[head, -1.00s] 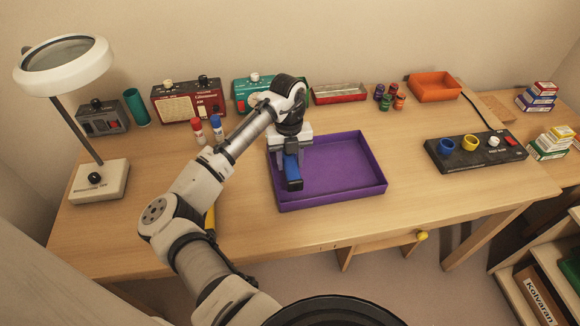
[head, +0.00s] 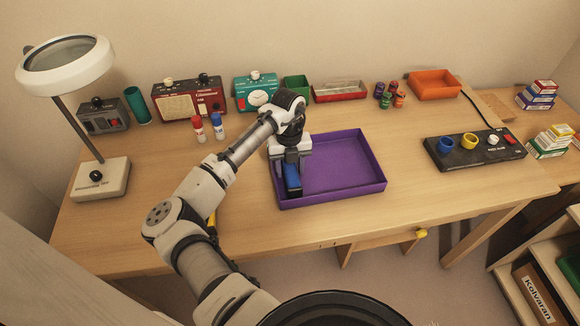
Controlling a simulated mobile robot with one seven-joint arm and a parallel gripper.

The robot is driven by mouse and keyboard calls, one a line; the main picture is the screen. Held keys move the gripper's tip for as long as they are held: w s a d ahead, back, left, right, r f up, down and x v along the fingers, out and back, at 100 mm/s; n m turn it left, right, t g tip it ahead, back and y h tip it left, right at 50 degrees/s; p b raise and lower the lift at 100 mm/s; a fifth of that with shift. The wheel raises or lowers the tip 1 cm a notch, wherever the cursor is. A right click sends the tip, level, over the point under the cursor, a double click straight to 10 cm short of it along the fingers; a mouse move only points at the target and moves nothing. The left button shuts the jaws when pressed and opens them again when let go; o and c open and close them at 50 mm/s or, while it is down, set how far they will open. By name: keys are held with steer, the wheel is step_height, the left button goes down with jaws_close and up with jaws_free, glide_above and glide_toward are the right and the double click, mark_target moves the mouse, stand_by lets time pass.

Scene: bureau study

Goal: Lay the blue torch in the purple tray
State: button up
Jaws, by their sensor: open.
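The purple tray (head: 348,172) lies on the wooden desk at the middle. The blue torch (head: 292,180) is inside the tray at its left end, close to the left wall, with its dark end toward the front. My gripper (head: 291,165) is open and stands directly over the torch, with its fingers around the torch's rear part. The fingers hide that part of the torch, and I cannot see clearly whether they touch it.
A lamp with a magnifier (head: 98,180) stands at the left. Radios (head: 190,100), a green box (head: 297,88), a red tray (head: 340,92) and an orange bin (head: 434,85) line the back. A dark control panel (head: 475,150) sits right of the tray. The desk's front right is clear.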

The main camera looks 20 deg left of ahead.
step_height(320, 180, up, 12)
steer(key=w+b, duration=0.1)
steer(key=b, duration=0.2)
steer(key=shift+w+a+r, duration=0.15)
steer(key=shift+a, duration=0.25)
